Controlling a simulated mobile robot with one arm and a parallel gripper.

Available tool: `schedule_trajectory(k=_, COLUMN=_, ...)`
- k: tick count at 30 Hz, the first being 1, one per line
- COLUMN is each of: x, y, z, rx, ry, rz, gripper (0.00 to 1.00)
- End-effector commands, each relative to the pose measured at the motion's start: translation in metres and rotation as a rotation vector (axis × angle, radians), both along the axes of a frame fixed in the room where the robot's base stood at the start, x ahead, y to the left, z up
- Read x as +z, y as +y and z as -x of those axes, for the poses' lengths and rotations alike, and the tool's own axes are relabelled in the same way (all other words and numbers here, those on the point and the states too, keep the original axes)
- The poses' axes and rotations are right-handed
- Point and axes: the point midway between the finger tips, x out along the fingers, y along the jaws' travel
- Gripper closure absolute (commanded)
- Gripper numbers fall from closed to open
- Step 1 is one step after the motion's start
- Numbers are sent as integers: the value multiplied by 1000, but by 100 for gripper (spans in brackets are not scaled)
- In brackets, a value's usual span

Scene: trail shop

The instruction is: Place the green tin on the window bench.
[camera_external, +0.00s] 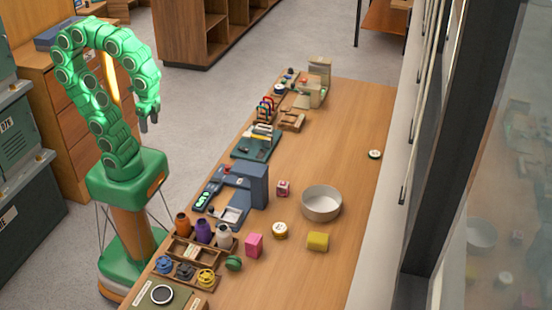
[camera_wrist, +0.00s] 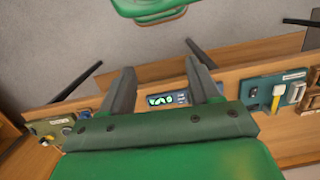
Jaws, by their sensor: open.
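A small green rounded object (camera_external: 233,263), likely the green tin, sits on the long wooden bench (camera_external: 290,285) beside the window, at the right end of a wooden tray; its details are too small to tell. A small white-topped round piece with a dark rim (camera_external: 375,154) lies alone near the window side. My gripper (camera_external: 149,122) is open and hangs in the air left of the bench, away from the green object. In the wrist view, the two fingers of my gripper (camera_wrist: 158,82) are apart with nothing visible between them.
A pale bowl (camera_external: 321,204), a yellow block (camera_external: 318,241), a pink block (camera_external: 254,245) and a round tan-topped piece (camera_external: 280,230) stand on the near half. Bottles (camera_external: 203,231) and a blue-grey device (camera_external: 245,184) line the left edge. The bench's far right is mostly clear.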

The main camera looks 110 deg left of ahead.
Motion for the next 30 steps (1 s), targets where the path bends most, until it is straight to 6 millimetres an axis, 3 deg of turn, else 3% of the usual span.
schedule_trajectory(k=11, x=13, y=-11, z=-63, rx=-364, ry=-21, rz=12, gripper=38)
schedule_trajectory(k=20, x=26, y=-28, z=-145, rx=-821, ry=-41, rz=-24, gripper=38)
schedule_trajectory(k=30, x=33, y=-70, z=-238, rx=-1368, ry=-31, rz=-80, gripper=38)
